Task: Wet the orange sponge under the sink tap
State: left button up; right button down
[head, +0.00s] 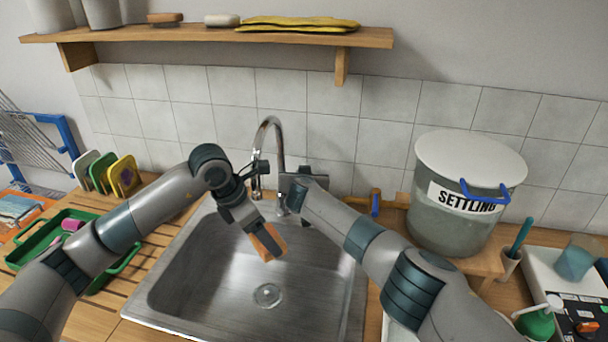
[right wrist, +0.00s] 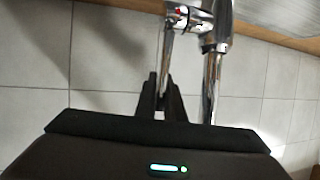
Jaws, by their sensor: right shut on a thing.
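The orange sponge (head: 268,242) is held above the sink basin (head: 200,275). My left gripper (head: 262,240) is shut on it, pointing down over the basin. The chrome tap (head: 272,128) rises behind the basin, its spout curving over. My right gripper (head: 268,168) is at the tap; its fingers are partly hidden in the head view. In the right wrist view, my right gripper (right wrist: 160,105) is shut on the tap's thin chrome lever (right wrist: 168,48), beside the thicker tap pipe (right wrist: 210,85). No water stream is visible.
A lidded bucket marked SETTLING (head: 455,220) stands right of the sink. A green tray (head: 40,250) and coloured pads (head: 105,172) are on the left counter. A wooden shelf (head: 210,35) runs above. A drain (head: 268,295) sits in the otherwise empty basin.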

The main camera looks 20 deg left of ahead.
jog(key=shift+s+a+f+t, duration=0.1)
jog(key=shift+s+a+t, duration=0.1)
jog(key=shift+s+t, duration=0.35)
jog(key=shift+s+d, duration=0.1)
jog(key=shift+d, duration=0.05)
jog(key=c, duration=1.8)
grip_release()
jog(key=shift+r, duration=0.2)
jog(key=shift+c, duration=0.2)
jog(key=shift+d+r, duration=0.1)
jog(key=shift+r, duration=0.05)
notch_tip(320, 180, up, 10)
